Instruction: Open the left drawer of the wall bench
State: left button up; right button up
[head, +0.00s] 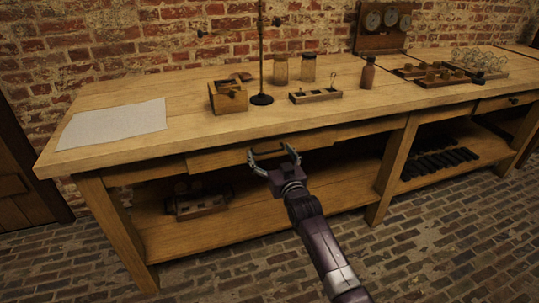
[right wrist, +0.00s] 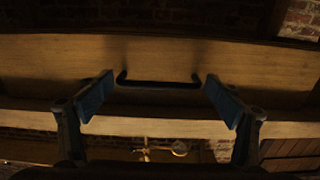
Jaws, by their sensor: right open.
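The wall bench (head: 190,88) is a long wooden bench against a brick wall. Its left drawer (head: 215,160) has a plain wooden front under the top; whether it sits flush I cannot tell. A dark bar handle on the drawer shows in the right wrist view (right wrist: 160,83); in the head view my gripper partly covers it. My right gripper (head: 273,152) is at the drawer front, open. In the right wrist view its two fingers (right wrist: 160,92) stand apart, one toward each end of the handle, with no clear grip on it. My left gripper is not in view.
On the bench top are a white sheet (head: 113,123), a wooden box (head: 229,98), a dark stand (head: 262,98), glass jars (head: 308,68) and a brown bottle (head: 367,74). A lower shelf (head: 250,221) runs beneath. The brick floor (head: 430,255) in front is clear.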

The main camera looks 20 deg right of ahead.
jog(key=shift+w, duration=0.25)
jog(key=c, duration=1.4)
